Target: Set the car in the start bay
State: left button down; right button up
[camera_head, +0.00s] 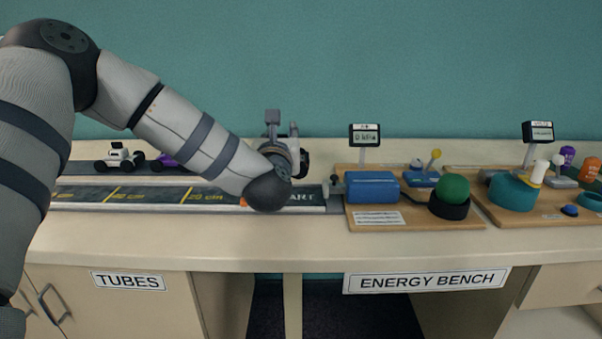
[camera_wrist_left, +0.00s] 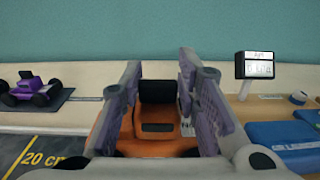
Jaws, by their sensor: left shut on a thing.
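An orange car (camera_wrist_left: 158,135) with a black seat sits between the fingers of my left gripper (camera_wrist_left: 160,92), which is shut on it. In the head view my wrist hides most of the car; only a small orange piece (camera_head: 243,202) shows beside the wrist, low over the track. The start bay (camera_head: 309,198) is the right end of the dark track, with white START lettering partly covered by my wrist. I cannot tell whether the car's wheels touch the track. My right gripper is not in view.
A white car (camera_head: 120,157) and a purple car (camera_head: 165,160) stand on a dark strip behind the track. A blue box (camera_head: 371,187) and a green ball (camera_head: 454,187) stand on a wooden board (camera_head: 415,219) just right of the start bay. The front table strip is clear.

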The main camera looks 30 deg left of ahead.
pick_arm(q)
jog(key=w+f, duration=0.2)
jog(key=f, duration=0.1)
jog(key=w+d+f, duration=0.1)
jog(key=shift+f+b, duration=0.2)
jog(key=shift+b, duration=0.1)
jog(key=f, duration=0.3)
jog(key=shift+w+d+f+b, duration=0.2)
jog(key=shift+w+f+b, duration=0.05)
jog(key=shift+f+b, duration=0.1)
jog(key=shift+r, duration=0.1)
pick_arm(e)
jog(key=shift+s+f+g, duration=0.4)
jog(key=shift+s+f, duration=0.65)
